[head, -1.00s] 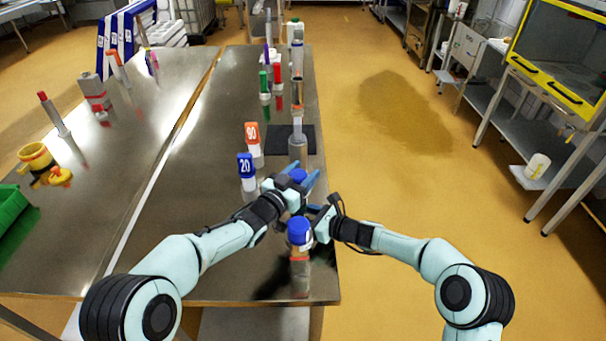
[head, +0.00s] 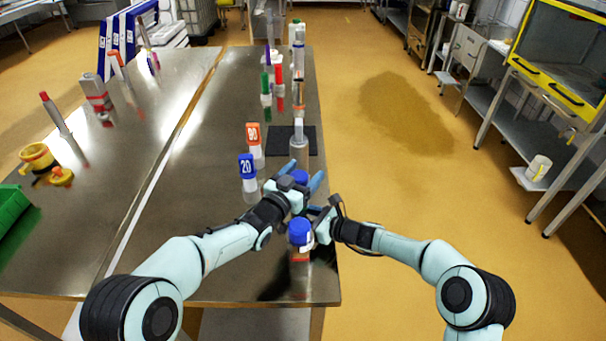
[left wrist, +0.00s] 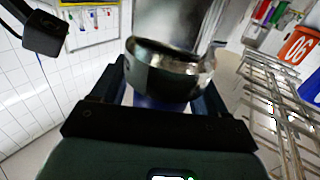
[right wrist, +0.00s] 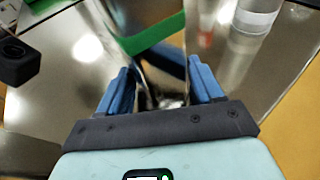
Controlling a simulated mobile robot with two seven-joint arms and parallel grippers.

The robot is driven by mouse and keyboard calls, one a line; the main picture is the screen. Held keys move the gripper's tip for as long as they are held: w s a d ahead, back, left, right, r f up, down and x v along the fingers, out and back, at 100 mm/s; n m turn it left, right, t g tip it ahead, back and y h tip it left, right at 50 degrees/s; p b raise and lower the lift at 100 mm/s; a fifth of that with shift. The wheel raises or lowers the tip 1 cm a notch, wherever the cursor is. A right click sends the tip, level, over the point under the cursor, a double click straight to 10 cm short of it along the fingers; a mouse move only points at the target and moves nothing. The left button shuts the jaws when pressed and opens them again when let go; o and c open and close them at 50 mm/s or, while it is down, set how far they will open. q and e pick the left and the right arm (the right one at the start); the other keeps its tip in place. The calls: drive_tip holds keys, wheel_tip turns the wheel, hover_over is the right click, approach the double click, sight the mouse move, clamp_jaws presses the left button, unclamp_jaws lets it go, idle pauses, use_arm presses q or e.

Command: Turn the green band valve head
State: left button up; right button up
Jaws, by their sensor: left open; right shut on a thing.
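The green band (right wrist: 158,34) shows in the right wrist view around a shiny metal body between my right fingers. My right gripper (right wrist: 163,82) is shut on this metal body; in the head view it (head: 315,212) is at the right of the row. A rounded dark and metallic head (left wrist: 172,72) is between the fingers of my left gripper (left wrist: 165,90), which is open around it. In the head view my left gripper (head: 307,176) is above and beyond my right one, near a blue cap (head: 299,177). The grippers hide most of the valve there.
A blue-capped container (head: 300,232) stands close in front of the grippers. A metal post (head: 298,152) is behind, by a black mat (head: 310,142).

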use_arm(q)
drive_tip(key=v, duration=1.2)
drive_tip(key=x, duration=1)
drive_tip(key=shift+w+d+f, duration=0.1)
drive_tip(key=shift+c, duration=0.3)
drive_tip(key=c, duration=0.9)
